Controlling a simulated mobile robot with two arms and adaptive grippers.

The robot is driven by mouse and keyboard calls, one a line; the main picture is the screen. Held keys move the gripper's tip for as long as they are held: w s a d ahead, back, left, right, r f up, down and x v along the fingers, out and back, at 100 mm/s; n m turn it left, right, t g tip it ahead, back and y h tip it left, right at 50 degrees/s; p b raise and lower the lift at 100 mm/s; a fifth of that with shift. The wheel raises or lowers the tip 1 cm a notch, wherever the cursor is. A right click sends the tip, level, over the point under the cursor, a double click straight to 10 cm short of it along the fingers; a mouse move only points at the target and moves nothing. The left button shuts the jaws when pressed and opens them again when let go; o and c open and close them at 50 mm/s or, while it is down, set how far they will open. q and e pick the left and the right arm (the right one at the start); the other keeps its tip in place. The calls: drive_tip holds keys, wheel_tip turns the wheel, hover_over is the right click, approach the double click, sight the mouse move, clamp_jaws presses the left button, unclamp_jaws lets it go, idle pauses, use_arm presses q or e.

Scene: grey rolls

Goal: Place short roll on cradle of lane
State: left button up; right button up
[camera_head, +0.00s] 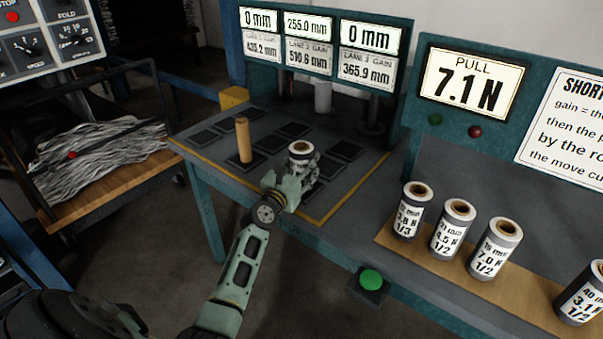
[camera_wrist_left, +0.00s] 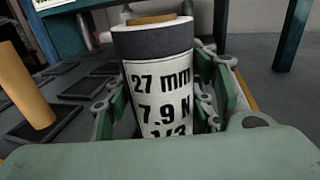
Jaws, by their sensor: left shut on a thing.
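My left gripper (camera_head: 300,172) is over the front part of the lane table and is shut on a grey roll (camera_head: 300,147). In the left wrist view the held roll (camera_wrist_left: 160,85) stands upright between the green fingers, and its label reads 27 mm, 7.9 N, 1/3. Dark square pads (camera_head: 295,130) lie in rows on the lane table (camera_head: 358,180). I cannot tell whether the held roll touches a pad. A bare tan core (camera_head: 243,140) stands upright on a pad left of the gripper; it also shows in the left wrist view (camera_wrist_left: 25,88). My right gripper is not in view.
Several labelled rolls (camera_head: 452,228) stand on a wooden board (camera_head: 420,262) at the right. A green button (camera_head: 371,279) is on the table's front edge. Lane displays (camera_head: 308,25) read 0 mm, 255.0 mm and 0 mm. The pull display (camera_head: 470,83) reads 7.1 N.

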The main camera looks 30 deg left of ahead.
use_arm(q)
drive_tip(key=shift+r, duration=0.1)
drive_tip(key=shift+f, duration=0.2)
drive_tip(key=o, duration=1.3)
drive_tip(key=shift+c, duration=0.2)
drive_tip(key=shift+r, duration=0.2)
drive_tip(key=s+d+p, duration=0.1)
drive_tip(key=s+d, duration=0.1)
drive_tip(key=s, duration=1)
